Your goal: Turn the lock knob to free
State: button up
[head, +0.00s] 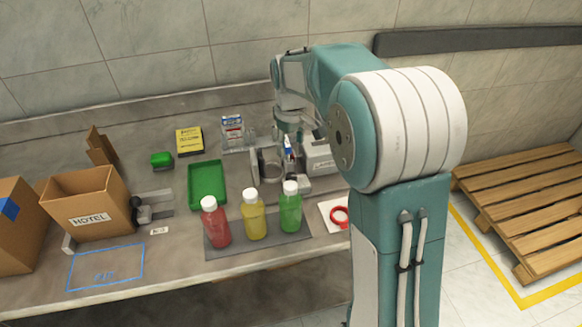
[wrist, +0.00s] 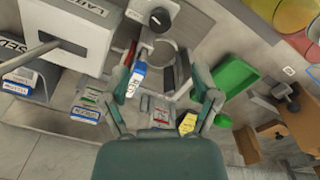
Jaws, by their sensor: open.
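A round black knob (wrist: 159,19) with a white mark sits on a pale housing (wrist: 150,8) near the top of the wrist view. I cannot read which setting the mark points to. I cannot make the knob out in the head view, where my arm and nearby items crowd that spot. My gripper (wrist: 163,70) is open, its fingers apart and below the knob in the wrist view, not touching it. A blue and white item (wrist: 137,79) shows by the left finger; I cannot tell whether they touch. In the head view my gripper (head: 291,128) hangs over the bench.
A white labelled box (head: 318,155) stands close right of my gripper. A metal ring (wrist: 163,55) lies below the knob in the wrist view. Red (head: 216,226), yellow (head: 254,218) and green (head: 290,212) bottles stand at the front. A green tray (head: 207,165) lies to the left.

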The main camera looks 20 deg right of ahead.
aim_at(291, 176)
notch_tip(291, 176, down, 11)
jog(key=shift+f+n, duration=0.1)
jog(key=shift+n, duration=1)
jog(key=shift+c, duration=0.3)
grip_shut()
